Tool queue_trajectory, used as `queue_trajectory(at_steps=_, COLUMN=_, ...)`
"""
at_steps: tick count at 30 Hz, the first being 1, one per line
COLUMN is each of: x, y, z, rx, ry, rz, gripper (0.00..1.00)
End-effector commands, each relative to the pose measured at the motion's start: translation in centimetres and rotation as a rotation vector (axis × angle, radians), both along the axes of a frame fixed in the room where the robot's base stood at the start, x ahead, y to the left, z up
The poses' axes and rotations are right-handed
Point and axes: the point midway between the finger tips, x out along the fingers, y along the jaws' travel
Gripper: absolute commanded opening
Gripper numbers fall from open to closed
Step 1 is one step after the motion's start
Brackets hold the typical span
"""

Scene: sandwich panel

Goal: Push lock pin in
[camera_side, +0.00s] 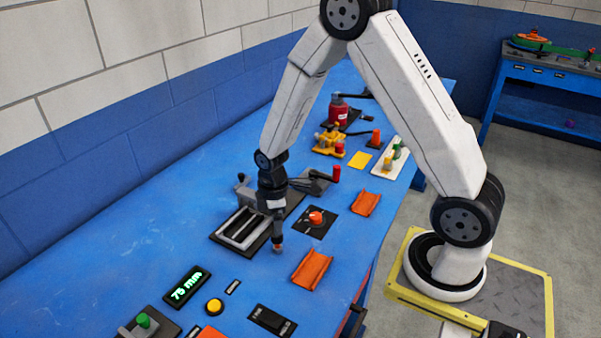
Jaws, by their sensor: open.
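My gripper (277,244) points down over the blue bench, beside the front right edge of a grey slotted fixture (240,228) on a dark plate. Its jaws are open, and a small orange-red spot shows at their tips; I cannot tell what it is. The fixture has a lever with a red handle (336,173) at its back right. An orange-red knob (316,217) on a black plate is right of the gripper, apart from it. I cannot make out for certain which part is the lock pin; my wrist hides part of the fixture.
Orange trays (312,269) lie on the right side of the bench. A display reading 75 mm (187,287), a yellow button (214,307) and a black switch plate (271,320) are at the front. A yellow device (328,142) and a red jack (339,110) stand behind.

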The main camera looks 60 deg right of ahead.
Motion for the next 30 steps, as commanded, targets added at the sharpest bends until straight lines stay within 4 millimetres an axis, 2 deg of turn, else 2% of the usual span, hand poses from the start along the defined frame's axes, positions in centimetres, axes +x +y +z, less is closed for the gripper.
queue_trajectory(at_steps=6, x=-0.1, y=0.0, z=-2.4, rx=-0.001, ry=0.004, rz=0.000, gripper=0.81)
queue_trajectory(at_steps=13, x=0.0, y=0.0, z=-4.3, rx=-0.001, ry=0.001, rz=0.000, gripper=0.81)
queue_trajectory(at_steps=19, x=0.0, y=0.0, z=-5.1, rx=-0.001, ry=0.000, rz=0.000, gripper=0.81)
queue_trajectory(at_steps=28, x=0.0, y=0.0, z=-5.2, rx=-0.002, ry=-0.001, rz=0.000, gripper=0.81)
queue_trajectory(at_steps=29, x=0.0, y=0.0, z=-5.2, rx=-0.002, ry=-0.001, rz=0.000, gripper=0.75)
queue_trajectory(at_steps=30, x=0.0, y=0.0, z=-5.2, rx=-0.002, ry=-0.001, rz=0.000, gripper=0.62)
